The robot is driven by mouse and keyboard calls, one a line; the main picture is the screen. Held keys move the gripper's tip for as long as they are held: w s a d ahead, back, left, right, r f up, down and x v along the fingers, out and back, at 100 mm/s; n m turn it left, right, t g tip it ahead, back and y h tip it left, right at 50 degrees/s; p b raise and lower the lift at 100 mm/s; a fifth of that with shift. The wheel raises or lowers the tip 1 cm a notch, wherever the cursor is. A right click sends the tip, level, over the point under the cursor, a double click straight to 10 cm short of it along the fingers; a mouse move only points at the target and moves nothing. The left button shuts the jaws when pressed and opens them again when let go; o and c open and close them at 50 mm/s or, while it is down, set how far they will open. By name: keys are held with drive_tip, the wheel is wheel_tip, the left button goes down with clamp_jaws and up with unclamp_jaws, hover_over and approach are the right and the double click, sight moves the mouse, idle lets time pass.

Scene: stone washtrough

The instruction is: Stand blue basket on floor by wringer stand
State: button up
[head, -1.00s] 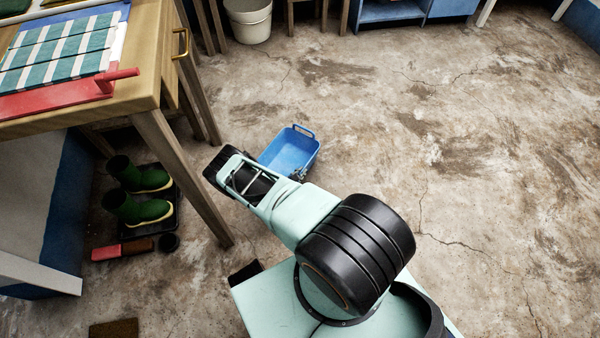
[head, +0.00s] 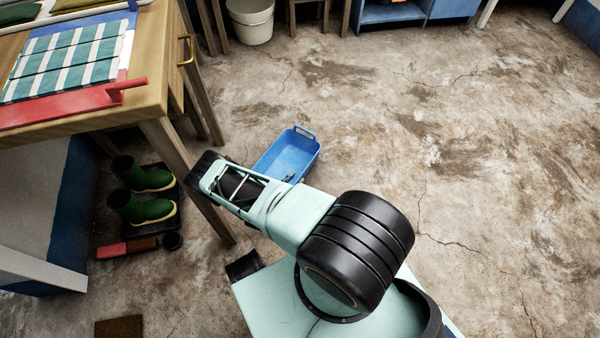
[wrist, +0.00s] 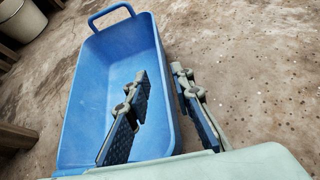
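The blue basket (head: 290,150) stands upright on the floor, right of the wooden table's leg in the head view. Its carrying handle is at the far end. In the wrist view the basket (wrist: 95,75) is large and looks empty. My gripper (wrist: 159,82) straddles its right wall, one finger inside and the other outside, with a gap visible between the inner finger and the wall. In the head view my arm hides most of the gripper; only a small dark finger part shows over the basket. I cannot identify a wringer stand for certain.
A wooden table (head: 150,105) with a striped cloth (head: 65,60) stands at left. Green boots (head: 145,195) and a brush (head: 128,248) sit under it. A pale bucket (head: 252,20) stands at the back. The floor on the right is clear.

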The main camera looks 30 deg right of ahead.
drive_tip(key=p+v, duration=0.1)
drive_tip(key=v, duration=0.4)
drive_tip(key=shift+a, duration=0.1)
drive_tip(key=shift+r, duration=0.1)
idle(0.3)
